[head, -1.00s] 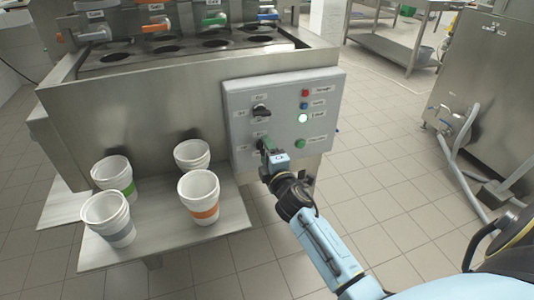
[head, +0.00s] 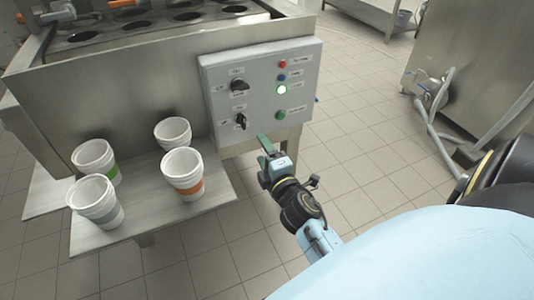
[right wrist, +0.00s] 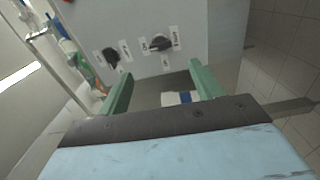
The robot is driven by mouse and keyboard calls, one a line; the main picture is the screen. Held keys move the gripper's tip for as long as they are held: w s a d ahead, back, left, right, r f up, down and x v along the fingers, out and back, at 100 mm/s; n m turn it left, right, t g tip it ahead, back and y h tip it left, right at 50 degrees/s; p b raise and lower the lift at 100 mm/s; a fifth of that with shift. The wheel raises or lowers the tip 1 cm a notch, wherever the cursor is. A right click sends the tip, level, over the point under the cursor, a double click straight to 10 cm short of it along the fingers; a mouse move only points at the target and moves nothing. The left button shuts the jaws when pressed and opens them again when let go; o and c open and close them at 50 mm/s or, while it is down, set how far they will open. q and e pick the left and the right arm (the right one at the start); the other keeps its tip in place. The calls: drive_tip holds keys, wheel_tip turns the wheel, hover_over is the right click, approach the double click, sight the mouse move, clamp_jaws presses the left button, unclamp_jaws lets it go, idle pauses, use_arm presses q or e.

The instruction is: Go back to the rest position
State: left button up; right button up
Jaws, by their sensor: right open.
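My right gripper (head: 268,150) is just below the control panel (head: 262,88) in the head view, apart from it. In the right wrist view its two green fingers (right wrist: 160,85) are spread wide, with nothing held between them. The panel carries two black knobs; the upper knob (head: 239,85) and the lower knob (head: 241,121) both show, as do a red, a blue, a lit white and a green button. In the right wrist view the two knobs lie ahead of the fingers, apart from them. My left gripper is not in view.
A steel shelf (head: 215,205) in front of the machine holds an orange-banded cup (head: 182,174), a green-banded cup (head: 95,160), a grey-banded cup (head: 95,202) and another white cup (head: 173,133). A steel cabinet with hoses (head: 470,60) stands at right. The tiled floor between is clear.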

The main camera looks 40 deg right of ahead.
drive_tip(key=shift+v, duration=1)
drive_tip(key=shift+d, duration=0.1)
